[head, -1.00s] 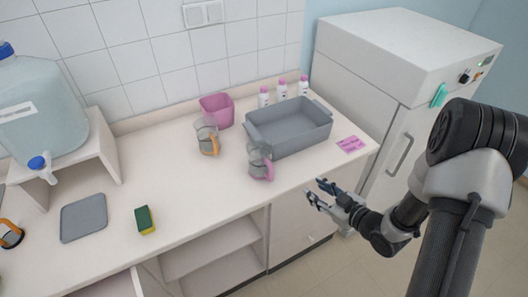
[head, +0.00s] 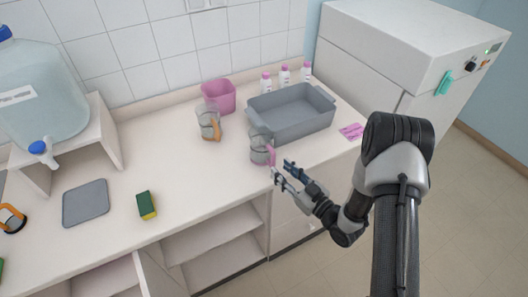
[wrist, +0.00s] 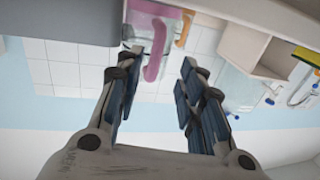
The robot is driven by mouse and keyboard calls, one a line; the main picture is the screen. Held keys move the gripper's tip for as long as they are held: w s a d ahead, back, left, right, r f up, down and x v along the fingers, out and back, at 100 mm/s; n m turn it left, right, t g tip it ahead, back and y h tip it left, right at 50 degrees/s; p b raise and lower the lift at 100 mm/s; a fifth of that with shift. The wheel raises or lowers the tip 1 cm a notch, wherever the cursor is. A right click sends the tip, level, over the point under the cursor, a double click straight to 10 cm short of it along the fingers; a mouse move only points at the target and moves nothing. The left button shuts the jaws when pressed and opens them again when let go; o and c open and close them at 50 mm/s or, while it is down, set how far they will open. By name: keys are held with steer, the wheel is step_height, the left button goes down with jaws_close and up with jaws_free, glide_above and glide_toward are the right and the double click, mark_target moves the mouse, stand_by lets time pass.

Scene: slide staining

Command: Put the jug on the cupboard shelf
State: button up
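Two clear jugs stand upright on the counter. One has a pink handle (head: 261,147), which also shows in the wrist view (wrist: 153,60); the other, with an orange handle (head: 209,123), is further back left. My gripper (head: 282,172) is open and empty at the counter's front edge, just in front of the pink-handled jug and apart from it as far as I can tell. Its open fingers show in the wrist view (wrist: 167,66), with the pink handle beyond, nearer the left finger. The open cupboard with its shelf (head: 212,240) is under the counter, left of my gripper.
A grey basin (head: 291,130) stands right behind the pink-handled jug. A pink container (head: 219,97) and several white bottles (head: 285,75) line the wall. A sponge (head: 147,205) and grey mat (head: 86,203) lie left. The counter between sponge and jugs is clear.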

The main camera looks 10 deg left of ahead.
mark_target(273, 164)
steer(key=shift+w+b+x, duration=0.2)
steer(key=shift+b+x, duration=0.35)
steer(key=shift+x, duration=2.55)
steer(key=shift+d, duration=0.25)
steer(key=shift+f, duration=0.1)
jaws_close()
